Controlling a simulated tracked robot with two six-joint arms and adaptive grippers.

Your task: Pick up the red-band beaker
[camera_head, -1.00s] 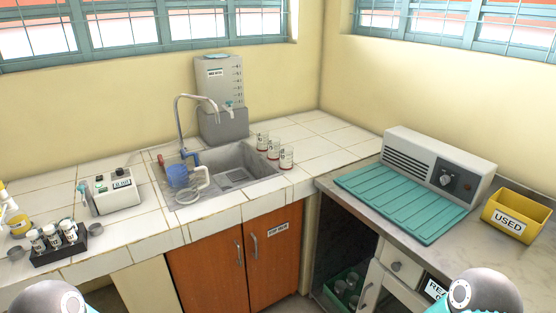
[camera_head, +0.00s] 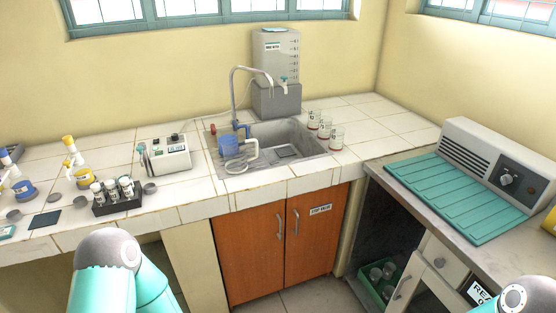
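Three clear beakers stand in a row on the white tiled counter, just right of the sink: a back one (camera_head: 314,119), a middle one (camera_head: 325,127) and a front one (camera_head: 337,137). Each seems to have a white label and a reddish band low down, but they are too small to read or tell apart for certain. Neither of my grippers is in view. Only a rounded, teal-sleeved link of my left arm shows at the bottom left, and a link of my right arm at the bottom right corner.
A water tank (camera_head: 277,60) stands behind. A dark rack of vials (camera_head: 118,206) and a small grey device (camera_head: 165,154) are at left. A teal mat (camera_head: 450,195) and a grey appliance (camera_head: 497,160) are at right.

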